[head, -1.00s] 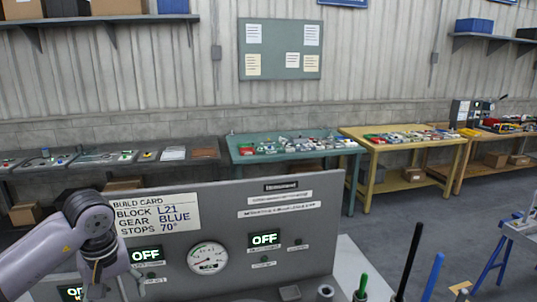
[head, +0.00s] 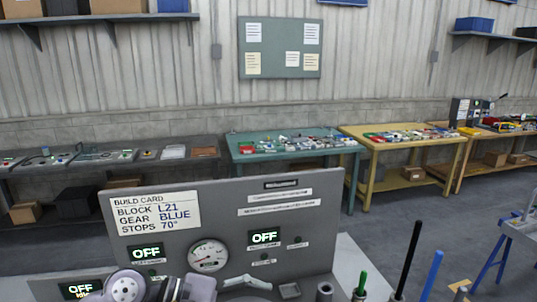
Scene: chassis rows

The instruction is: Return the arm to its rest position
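My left arm (head: 170,289) shows only as a grey joint and link pieces along the bottom edge, in front of the grey panel (head: 330,215). A pale, bent piece (head: 245,282) lies just right of it; I cannot tell whether it is part of my gripper. The fingertips of my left gripper cannot be made out, and no held object shows. My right arm and gripper are out of view.
The panel carries a build card (head: 156,211) reading block L21, gear blue, stops 70°, a round gauge (head: 208,255) and displays reading OFF. Green, black and blue upright rods (head: 432,275) stand right of it. Benches with parts, such as the teal table (head: 235,152), line the back wall.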

